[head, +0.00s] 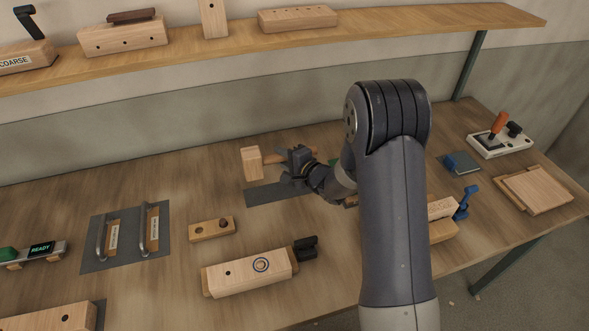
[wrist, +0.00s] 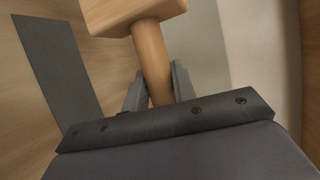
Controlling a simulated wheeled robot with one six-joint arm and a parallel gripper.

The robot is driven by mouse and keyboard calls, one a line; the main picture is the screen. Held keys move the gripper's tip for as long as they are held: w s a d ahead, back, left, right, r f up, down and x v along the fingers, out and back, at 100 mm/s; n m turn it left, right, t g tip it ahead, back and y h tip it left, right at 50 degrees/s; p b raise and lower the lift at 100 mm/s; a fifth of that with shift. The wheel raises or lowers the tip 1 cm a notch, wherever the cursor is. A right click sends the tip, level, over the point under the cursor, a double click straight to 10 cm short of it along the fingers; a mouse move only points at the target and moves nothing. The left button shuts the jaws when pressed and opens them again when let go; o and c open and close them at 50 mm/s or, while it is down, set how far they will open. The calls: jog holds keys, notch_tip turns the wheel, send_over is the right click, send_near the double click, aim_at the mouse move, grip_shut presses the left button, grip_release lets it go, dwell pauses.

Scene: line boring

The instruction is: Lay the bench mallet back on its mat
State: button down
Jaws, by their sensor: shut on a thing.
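The bench mallet has a pale wooden head (head: 252,163) and a darker wooden handle. My gripper (head: 297,158) is shut on the handle. In the wrist view the mallet head (wrist: 133,12) is at the top and the handle (wrist: 151,60) runs down between the gripper fingers (wrist: 158,88). The mallet appears held above the bench. A dark grey mat (head: 263,196) lies on the bench below and in front of the mallet in the head view. It also shows in the wrist view (wrist: 57,70), left of the mallet. My arm hides the mat's right end.
A small wooden block with holes (head: 212,229) and a larger block with a blue ring (head: 250,272) lie nearer the front. A grey mat with two handled tools (head: 125,240) is at left. A shelf (head: 200,66) runs along the back wall. Bench left of the mallet is clear.

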jog(key=shift+r, duration=0.15)
jog(key=shift+f+b, duration=3.2)
jog(key=shift+f, duration=1.2)
jog(key=shift+f, duration=0.25)
jog(key=shift+f+b, duration=0.3)
jog(key=shift+b, duration=0.15)
